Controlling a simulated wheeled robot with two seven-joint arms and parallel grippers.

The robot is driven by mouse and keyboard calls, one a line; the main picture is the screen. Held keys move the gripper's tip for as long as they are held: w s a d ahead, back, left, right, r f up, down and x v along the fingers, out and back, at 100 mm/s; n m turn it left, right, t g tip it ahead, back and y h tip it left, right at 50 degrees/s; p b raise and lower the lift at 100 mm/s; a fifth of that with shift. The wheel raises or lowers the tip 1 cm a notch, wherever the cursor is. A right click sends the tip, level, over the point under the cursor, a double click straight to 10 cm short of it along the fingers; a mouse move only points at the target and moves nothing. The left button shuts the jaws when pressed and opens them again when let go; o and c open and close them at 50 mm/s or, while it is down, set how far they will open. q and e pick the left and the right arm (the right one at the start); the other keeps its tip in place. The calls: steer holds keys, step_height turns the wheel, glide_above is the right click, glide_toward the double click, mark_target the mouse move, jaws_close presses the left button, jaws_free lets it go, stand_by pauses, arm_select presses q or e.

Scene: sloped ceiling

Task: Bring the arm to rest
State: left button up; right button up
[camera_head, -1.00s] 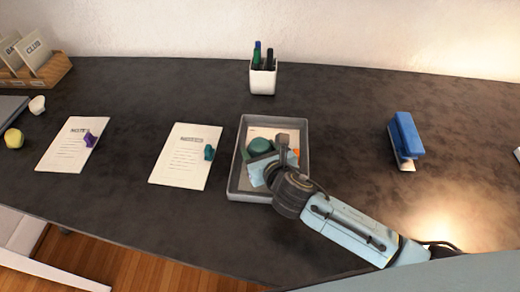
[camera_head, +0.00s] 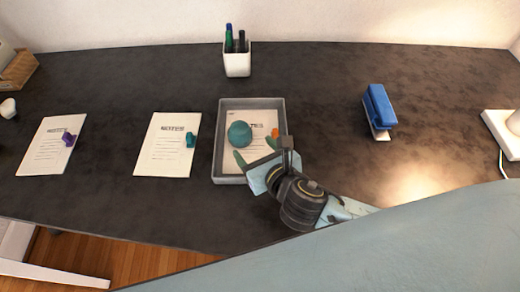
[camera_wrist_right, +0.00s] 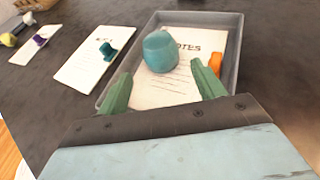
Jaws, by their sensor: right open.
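My right gripper (camera_head: 252,160) is over the front edge of the grey tray (camera_head: 223,128). In the right wrist view its two green fingers (camera_wrist_right: 163,93) are spread apart with nothing between them. A teal round object (camera_head: 240,134) sits on a notes sheet (camera_head: 262,119) inside the tray, beyond the fingertips; it also shows in the right wrist view (camera_wrist_right: 160,52). An orange clip (camera_head: 275,133) is at the sheet's right edge. My left gripper is not in view.
Two more notes sheets lie to the left, one with a teal clip (camera_head: 191,140), one with a purple clip (camera_head: 68,139). A white pen cup (camera_head: 237,63) stands behind the tray. A blue stapler (camera_head: 379,108) and a white base (camera_head: 502,130) are to the right.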

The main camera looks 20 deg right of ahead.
steer(key=shift+v, duration=1.05)
